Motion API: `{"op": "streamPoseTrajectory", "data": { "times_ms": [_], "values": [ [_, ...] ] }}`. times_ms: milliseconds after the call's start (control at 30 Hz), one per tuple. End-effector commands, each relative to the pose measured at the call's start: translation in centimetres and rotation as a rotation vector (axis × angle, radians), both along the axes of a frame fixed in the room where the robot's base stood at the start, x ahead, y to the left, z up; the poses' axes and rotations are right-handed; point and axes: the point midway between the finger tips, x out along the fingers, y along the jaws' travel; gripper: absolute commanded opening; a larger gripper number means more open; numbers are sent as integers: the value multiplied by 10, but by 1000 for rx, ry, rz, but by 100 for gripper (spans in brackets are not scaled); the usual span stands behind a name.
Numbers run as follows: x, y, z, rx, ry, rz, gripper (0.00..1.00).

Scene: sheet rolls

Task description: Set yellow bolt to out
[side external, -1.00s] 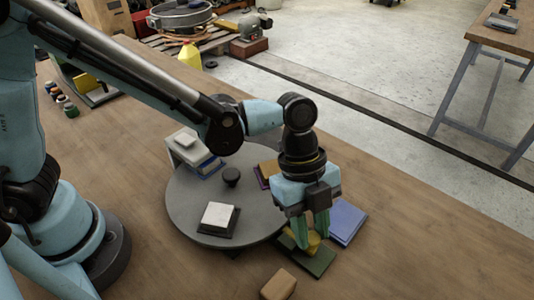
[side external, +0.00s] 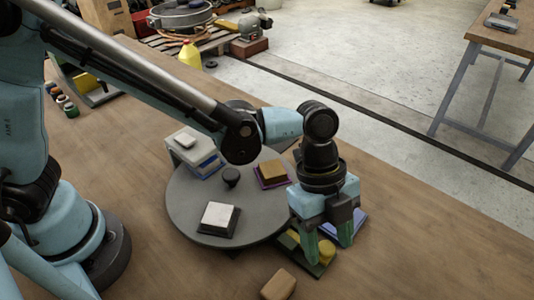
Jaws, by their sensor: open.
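A yellow rounded piece (side external: 327,252), which looks like the bolt's knob, sits on a dark green plate (side external: 318,269) at the front right of the grey round disc. Another bit of yellow shows left of my near finger. My gripper (side external: 328,248) points down over the plate. Its two green fingers are apart, one on each side of the yellow knob in the picture. I cannot tell whether they touch it. The fingers hide part of the plate and of the bolt's track.
A blue plate (side external: 329,229) lies behind my gripper. A brown block (side external: 278,284) lies in front.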

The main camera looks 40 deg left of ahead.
Motion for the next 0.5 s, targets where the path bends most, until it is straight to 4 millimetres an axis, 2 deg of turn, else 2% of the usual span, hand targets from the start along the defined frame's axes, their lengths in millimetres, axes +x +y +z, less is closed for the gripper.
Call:
{"op": "streamPoseTrajectory", "data": {
  "times_ms": [167, 500],
  "values": [
    [2, 6, 13, 0, 0, 1, 57],
    [11, 28, 72, 0, 1, 2, 57]
  ]
}}
